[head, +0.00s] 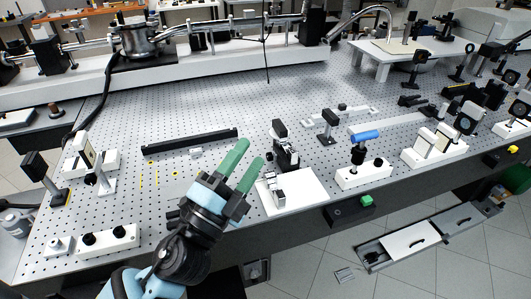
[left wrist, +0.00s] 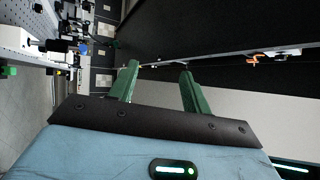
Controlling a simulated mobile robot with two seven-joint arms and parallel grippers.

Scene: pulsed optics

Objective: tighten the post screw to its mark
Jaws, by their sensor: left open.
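My left gripper (head: 251,151) has green fingers and is open and empty above the perforated optical table (head: 215,115), left of a white plate (head: 308,192). Its open fingers also show in the left wrist view (left wrist: 159,72), with nothing between them. A black post mount (head: 287,152) stands on the plate's back part, right of the fingertips. A tool with a blue handle (head: 367,135) stands in a white block (head: 362,177) farther right. The post screw and its mark are too small to make out. My right gripper is not in view.
A long black bar (head: 190,144) lies behind my left gripper. A white block with black knobs (head: 108,240) is at the front left. Several optic mounts stand on the right. A green button box (head: 366,200) is on the table's front edge. The table's middle back is clear.

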